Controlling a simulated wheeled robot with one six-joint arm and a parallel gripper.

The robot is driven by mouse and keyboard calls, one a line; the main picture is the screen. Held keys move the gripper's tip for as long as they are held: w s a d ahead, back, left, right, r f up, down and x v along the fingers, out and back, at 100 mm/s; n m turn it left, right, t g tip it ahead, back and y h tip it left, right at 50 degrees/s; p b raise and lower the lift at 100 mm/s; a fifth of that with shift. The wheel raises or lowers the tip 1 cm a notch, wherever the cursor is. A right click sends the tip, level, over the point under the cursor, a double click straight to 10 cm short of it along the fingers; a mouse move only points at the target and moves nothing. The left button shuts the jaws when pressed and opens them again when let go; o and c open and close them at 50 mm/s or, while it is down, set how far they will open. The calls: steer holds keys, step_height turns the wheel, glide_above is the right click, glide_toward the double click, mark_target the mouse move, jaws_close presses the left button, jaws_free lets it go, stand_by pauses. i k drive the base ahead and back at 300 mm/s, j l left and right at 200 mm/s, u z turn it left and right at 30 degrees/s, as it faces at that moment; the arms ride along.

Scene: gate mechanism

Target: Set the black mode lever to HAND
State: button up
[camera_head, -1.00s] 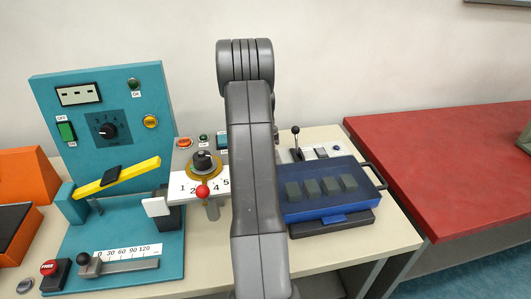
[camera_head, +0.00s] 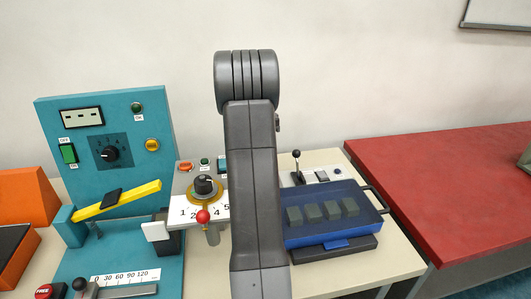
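A black ball-topped lever (camera_head: 297,165) stands nearly upright on a pale plate at the back of the cream table, behind the blue tray. No HAND label can be read beside it. Another dark ball-knobbed lever (camera_head: 84,289) is at the lower left, by a scale marked 0 to 120, partly cut off by the frame. My grey arm stands upright in the middle of the view and hides part of the table behind it. My gripper is out of view.
A blue tray (camera_head: 376,219) with several dark blocks sits right of my arm. Left are a teal panel (camera_head: 152,107) with a yellow bar (camera_head: 130,196), and a numbered dial plate (camera_head: 180,212) with a red ball (camera_head: 203,216). A red table (camera_head: 450,190) is at right.

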mark_target(297, 162)
steer(key=l+u, duration=0.45)
steer(key=l, duration=0.2)
steer(key=k+l+u, duration=0.1)
steer(key=l+u, duration=0.35)
steer(key=l, duration=0.15)
